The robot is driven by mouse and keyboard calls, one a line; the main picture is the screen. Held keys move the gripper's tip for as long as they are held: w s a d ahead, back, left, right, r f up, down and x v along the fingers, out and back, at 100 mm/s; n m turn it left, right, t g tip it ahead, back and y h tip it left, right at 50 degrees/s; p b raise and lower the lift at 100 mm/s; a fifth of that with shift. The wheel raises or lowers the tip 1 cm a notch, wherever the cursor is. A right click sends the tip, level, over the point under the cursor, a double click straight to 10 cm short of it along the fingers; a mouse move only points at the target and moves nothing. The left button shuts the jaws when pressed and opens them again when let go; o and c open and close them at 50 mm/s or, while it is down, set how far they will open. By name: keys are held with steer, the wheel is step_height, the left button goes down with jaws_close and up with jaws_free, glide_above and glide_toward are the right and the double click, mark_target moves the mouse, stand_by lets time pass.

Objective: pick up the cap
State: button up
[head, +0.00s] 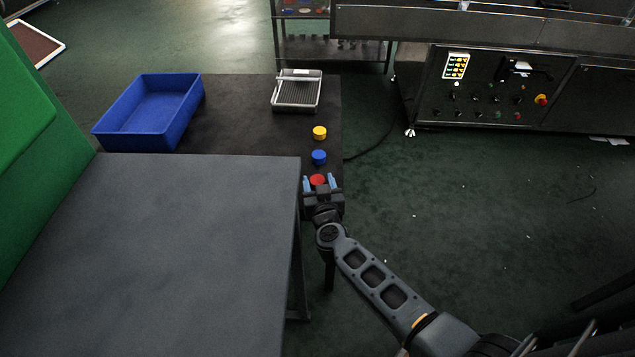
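Three caps stand in a row near the right edge of the dark mat in the head view. The yellow cap (320,132) is farthest, the blue cap (319,157) is in the middle, and the red cap (317,180) is nearest. My gripper (319,183) is at the red cap, with one light-blue finger on each side of it. I cannot tell whether the fingers touch the cap or whether it is lifted. The near side of the red cap is partly hidden by the gripper body.
A blue bin (150,138) and a grey wire-like tray (297,105) stand on the dark mat (240,122). A grey table top (165,250) lies left of my arm. A black control cabinet (490,90) is at the back right. Green floor (450,220) is open on the right.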

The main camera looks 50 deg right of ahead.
steer(key=c, duration=0.8)
steer(key=shift+o, duration=0.2)
steer(key=shift+r, duration=0.1)
step_height(320, 180, up, 10)
steer(key=p, duration=0.7)
